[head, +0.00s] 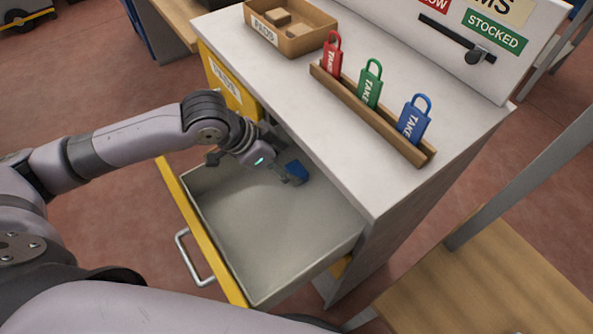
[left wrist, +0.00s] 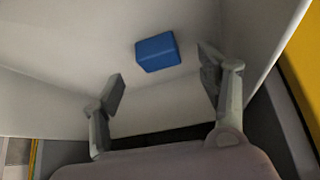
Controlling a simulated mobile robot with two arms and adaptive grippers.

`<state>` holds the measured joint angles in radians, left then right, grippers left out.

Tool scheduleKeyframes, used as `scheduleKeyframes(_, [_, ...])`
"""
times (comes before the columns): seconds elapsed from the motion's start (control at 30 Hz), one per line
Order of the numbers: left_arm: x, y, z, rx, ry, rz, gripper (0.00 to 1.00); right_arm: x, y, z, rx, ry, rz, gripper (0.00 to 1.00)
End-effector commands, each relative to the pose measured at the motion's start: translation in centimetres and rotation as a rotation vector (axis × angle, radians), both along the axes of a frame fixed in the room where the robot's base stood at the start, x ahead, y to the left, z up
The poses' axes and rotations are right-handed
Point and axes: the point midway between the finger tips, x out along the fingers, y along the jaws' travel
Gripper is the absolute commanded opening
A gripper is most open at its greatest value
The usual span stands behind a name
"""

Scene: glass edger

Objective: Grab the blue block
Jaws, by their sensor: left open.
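The blue block (head: 297,171) lies inside the open drawer (head: 270,235), toward its back end. My left gripper (head: 282,175) reaches down into the drawer just left of the block and hides part of it in the head view. In the left wrist view the block (left wrist: 158,52) sits on the pale drawer floor, beyond the two spread fingertips of the left gripper (left wrist: 162,75). The gripper is open and nothing is between its fingers. My right gripper is not in view.
The drawer has a yellow front with a metal handle (head: 191,258). The cabinet top (head: 285,95) overhangs close by. On it stand a wooden tray (head: 290,42) of small blocks and a rack (head: 372,115) with red, green and blue padlock-shaped tags. A wooden surface (head: 480,300) is at the lower right.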

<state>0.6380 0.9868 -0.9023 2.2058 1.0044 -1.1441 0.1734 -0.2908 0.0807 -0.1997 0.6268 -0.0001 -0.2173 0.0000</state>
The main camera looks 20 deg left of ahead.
Motion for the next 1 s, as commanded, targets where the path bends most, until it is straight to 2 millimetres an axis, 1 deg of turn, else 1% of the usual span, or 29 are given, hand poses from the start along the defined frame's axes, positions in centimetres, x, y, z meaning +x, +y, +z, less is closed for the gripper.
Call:
scheduleKeyframes(0.1, [0.5, -1.1, -1.6, -0.001, 0.004, -0.001, 0.68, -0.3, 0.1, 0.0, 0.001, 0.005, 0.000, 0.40])
scheduleKeyframes(0.23, [1.1, -1.6, -2.9, -0.001, 0.002, 0.000, 0.68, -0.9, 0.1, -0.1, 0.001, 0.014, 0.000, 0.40])
scheduleKeyframes(0.33, [1.3, -1.8, -3.3, 0.000, 0.002, 0.000, 0.68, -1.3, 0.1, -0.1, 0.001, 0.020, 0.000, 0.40])
scheduleKeyframes(0.53, [1.3, -1.7, -3.3, 0.000, 0.001, -0.001, 0.67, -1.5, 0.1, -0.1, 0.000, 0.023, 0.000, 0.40])
scheduleKeyframes(1.0, [1.3, -1.7, -3.3, 0.000, 0.001, -0.001, 0.36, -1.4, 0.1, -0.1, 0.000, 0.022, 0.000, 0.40])
